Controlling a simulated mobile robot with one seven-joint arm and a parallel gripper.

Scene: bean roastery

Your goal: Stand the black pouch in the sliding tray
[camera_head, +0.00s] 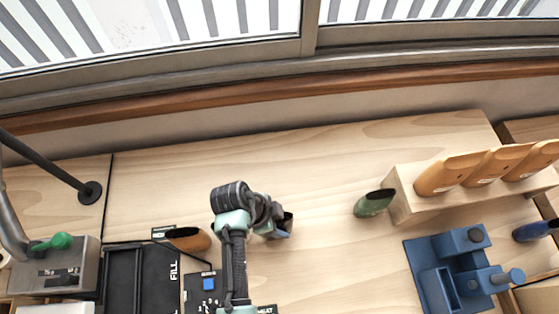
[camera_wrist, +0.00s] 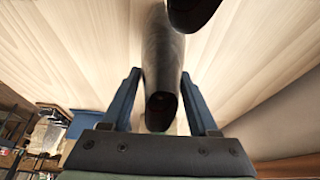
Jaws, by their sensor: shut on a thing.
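In the wrist view, a dark, glossy pouch (camera_wrist: 162,75) lies between the two blue fingers of my gripper (camera_wrist: 163,100), with its open end toward the palm. My gripper is shut on it. In the head view, my gripper (camera_head: 277,226) is over the wooden bench, right of my wrist; a small dark part of the pouch (camera_head: 288,219) seems to show there, mostly hidden. A black tray-like surface (camera_head: 138,278) marked FILL, probably the sliding tray, lies at lower left of my gripper. Whether the pouch touches the bench is unclear.
An orange pouch (camera_head: 189,239) stands beside the black tray. A green pouch (camera_head: 374,203) stands right of my gripper. Orange pouches (camera_head: 448,174) stand in a wooden rack (camera_head: 408,199). A blue fixture (camera_head: 432,267) stands at lower right. Bare bench lies between my gripper and the green pouch.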

